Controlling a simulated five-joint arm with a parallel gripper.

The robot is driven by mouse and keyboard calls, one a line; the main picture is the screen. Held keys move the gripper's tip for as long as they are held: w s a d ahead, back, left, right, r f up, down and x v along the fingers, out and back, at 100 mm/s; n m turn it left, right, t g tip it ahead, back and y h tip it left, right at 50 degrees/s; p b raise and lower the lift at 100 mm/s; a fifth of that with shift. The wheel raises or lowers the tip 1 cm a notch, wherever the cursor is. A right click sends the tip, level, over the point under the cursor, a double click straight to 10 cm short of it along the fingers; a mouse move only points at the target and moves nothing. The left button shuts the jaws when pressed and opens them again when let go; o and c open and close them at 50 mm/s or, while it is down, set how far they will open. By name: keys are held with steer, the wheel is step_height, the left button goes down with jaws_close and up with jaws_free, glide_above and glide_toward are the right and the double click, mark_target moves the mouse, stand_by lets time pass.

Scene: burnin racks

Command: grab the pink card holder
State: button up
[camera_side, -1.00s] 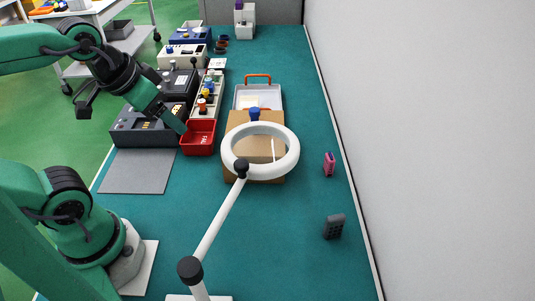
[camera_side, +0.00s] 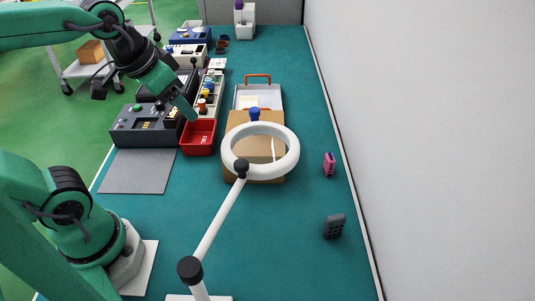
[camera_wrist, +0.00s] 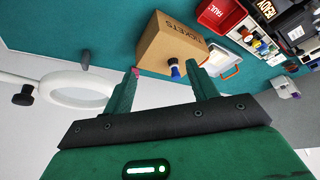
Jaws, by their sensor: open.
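The pink card holder (camera_side: 329,164) stands on the teal bench at the right in the side view, near the wall-side edge. It has a dark part on its face. My gripper (camera_side: 191,115) is above the red bin at the left, far from the holder. In the wrist view my gripper (camera_wrist: 164,68) shows two spread green fingers with nothing between them.
A white ring lamp (camera_side: 284,170) on an arm stands between my gripper and the holder. A cardboard box (camera_side: 240,118), a red bin (camera_side: 197,150) and a grey device (camera_side: 334,227) are on the bench. The wall runs close along the right.

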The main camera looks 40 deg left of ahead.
steer(key=w+d+r+m+g, duration=0.2)
steer(key=w+d, duration=0.1)
steer(key=w, duration=0.7)
steer(key=m+g, duration=0.3)
steer(key=m, duration=0.2)
glide_above(331, 157)
step_height(331, 157, down, 18)
steer(key=shift+s+a+r, duration=0.1)
steer(key=shift+s, duration=0.05)
steer(key=shift+f, duration=4.2)
steer(key=c, duration=1.1)
